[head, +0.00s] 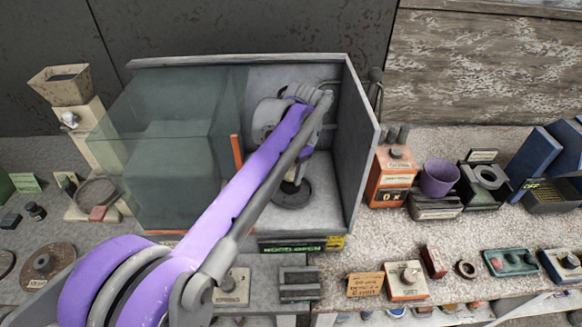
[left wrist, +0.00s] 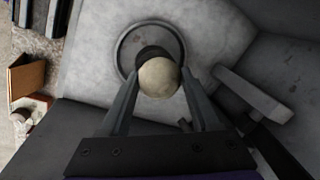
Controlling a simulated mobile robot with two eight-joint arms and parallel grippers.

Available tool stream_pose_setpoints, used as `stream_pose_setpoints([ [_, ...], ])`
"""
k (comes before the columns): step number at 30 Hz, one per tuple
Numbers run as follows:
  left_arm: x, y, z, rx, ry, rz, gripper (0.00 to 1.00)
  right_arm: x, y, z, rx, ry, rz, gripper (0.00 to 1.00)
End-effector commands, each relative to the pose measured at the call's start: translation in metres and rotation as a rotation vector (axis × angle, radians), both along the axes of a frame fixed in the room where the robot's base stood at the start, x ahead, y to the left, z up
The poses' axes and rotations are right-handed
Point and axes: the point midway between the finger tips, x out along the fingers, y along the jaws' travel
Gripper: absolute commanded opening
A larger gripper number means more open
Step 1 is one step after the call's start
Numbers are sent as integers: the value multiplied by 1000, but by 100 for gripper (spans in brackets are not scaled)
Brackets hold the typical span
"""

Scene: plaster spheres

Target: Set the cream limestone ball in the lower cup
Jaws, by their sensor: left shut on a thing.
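The cream limestone ball (left wrist: 158,78) sits between the fingertips of my left gripper (left wrist: 160,84), which is shut on it, in the left wrist view. Just beyond the ball is a dark round form, likely the lower cup (left wrist: 151,52), partly covered by the ball. It stands on a grey round base (left wrist: 127,49). I cannot tell whether the ball touches the cup. In the head view my left arm reaches into an open-fronted hood, and the dark round base (head: 293,197) shows below my gripper. The ball is hidden there. My right gripper is out of view.
The hood's right wall (head: 362,145) stands close beside my left arm. A greenish glass pane (head: 165,150) with an orange edge covers its left part. A grey bracket (left wrist: 253,94) lies right of my fingers. An orange box (head: 391,177) and purple cup (head: 439,177) stand right of the hood.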

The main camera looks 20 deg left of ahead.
Motion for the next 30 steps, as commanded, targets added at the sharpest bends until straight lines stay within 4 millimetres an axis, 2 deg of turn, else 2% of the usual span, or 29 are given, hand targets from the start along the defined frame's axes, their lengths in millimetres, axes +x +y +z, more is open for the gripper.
stream_pose_setpoints([
  [10,0,0,-8,0,0,0,8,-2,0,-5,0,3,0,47],
  [11,0,0,-8,0,0,0,65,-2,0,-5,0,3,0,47],
  [16,0,0,-7,0,0,0,96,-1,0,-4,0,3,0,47],
  [17,0,0,-7,0,0,0,99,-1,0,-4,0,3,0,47],
  [30,0,0,-7,0,0,0,99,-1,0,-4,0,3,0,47],
])
